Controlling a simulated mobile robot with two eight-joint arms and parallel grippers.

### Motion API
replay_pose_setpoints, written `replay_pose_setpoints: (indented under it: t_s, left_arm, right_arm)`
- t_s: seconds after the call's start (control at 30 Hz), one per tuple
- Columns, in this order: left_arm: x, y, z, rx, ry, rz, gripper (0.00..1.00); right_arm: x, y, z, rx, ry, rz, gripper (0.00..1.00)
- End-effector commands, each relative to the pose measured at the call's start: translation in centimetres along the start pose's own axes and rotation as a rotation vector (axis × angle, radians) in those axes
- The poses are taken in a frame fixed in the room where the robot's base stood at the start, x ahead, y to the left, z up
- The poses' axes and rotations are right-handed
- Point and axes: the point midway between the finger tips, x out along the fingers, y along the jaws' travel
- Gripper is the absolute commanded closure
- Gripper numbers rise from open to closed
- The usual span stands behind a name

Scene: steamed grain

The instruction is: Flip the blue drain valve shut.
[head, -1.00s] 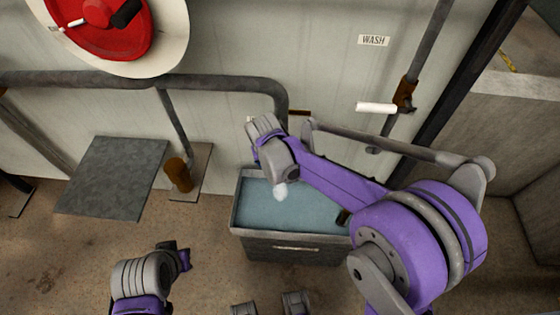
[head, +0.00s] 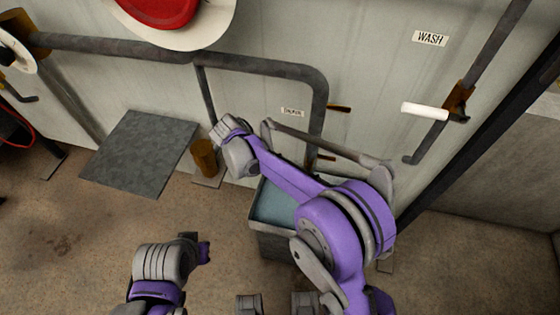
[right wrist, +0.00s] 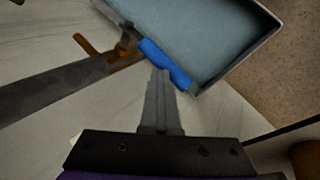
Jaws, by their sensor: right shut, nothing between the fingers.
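The blue drain valve handle (right wrist: 165,63) shows in the right wrist view, lying slantwise beside the rim of the water-filled tub (right wrist: 215,75). My right gripper (right wrist: 161,75) is shut and empty. Its fingertips overlap the lower edge of the blue handle in the picture; I cannot tell whether they touch it. In the head view no blue handle shows; my right arm covers part of the pipe and tub area. My left arm stands at the lower left of the head view, and its fingers do not show.
A grey pipe (right wrist: 50,88) with a rusty orange fitting (right wrist: 88,45) adjoins the blue handle. In the head view, the grey tub (head: 268,238) stands by the wall, with a white-handled valve (head: 425,111) below the WASH sign (head: 430,38). A grey plate (head: 140,150) lies left.

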Motion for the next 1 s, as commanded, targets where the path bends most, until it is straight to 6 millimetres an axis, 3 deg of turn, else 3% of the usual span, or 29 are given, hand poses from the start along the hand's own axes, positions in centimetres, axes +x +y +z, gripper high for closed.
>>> replay_pose_setpoints:
  t_s: [0.47,1.0]
  left_arm:
    - [0.7,0.0,0.4,0.000,-0.003,0.000,1.00]
    - [0.5,0.0,0.3,0.000,-0.002,0.000,1.00]
  right_arm:
    - [1.1,-1.5,-0.2,-0.001,0.000,-0.007,1.00]
    - [1.1,-1.3,-0.3,0.000,0.002,-0.008,1.00]
